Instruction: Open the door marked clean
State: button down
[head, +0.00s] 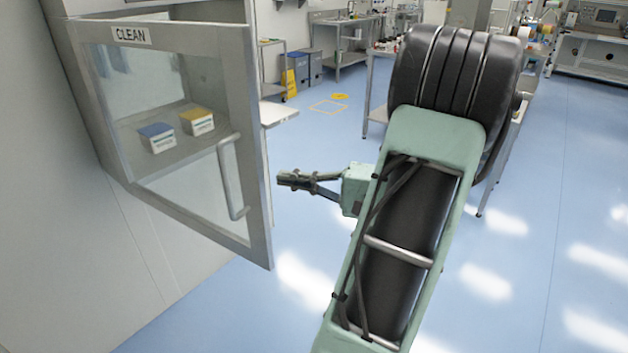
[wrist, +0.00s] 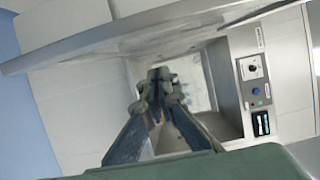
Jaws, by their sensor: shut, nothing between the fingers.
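The door marked CLEAN (head: 190,45) is a grey metal frame around a clear pane, at the left of the head view. Its label (head: 131,35) is at the top left of the frame. A vertical bar handle (head: 230,178) is on its right side. My gripper (head: 283,179) is just right of the door's right edge in the picture, apart from the handle, pointing left. In the wrist view its fingers (wrist: 158,78) are together and empty. The handle cannot be made out there.
Through the pane, a blue-topped box (head: 157,137) and a yellow-topped box (head: 198,121) sit on a shelf. A control panel (wrist: 257,92) with knob and blue button shows in the wrist view. Open blue floor (head: 470,285) lies right; benches stand behind.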

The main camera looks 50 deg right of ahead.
jog(key=a, duration=0.4)
jog(key=shift+w+a, duration=0.15)
jog(key=shift+a, duration=0.1)
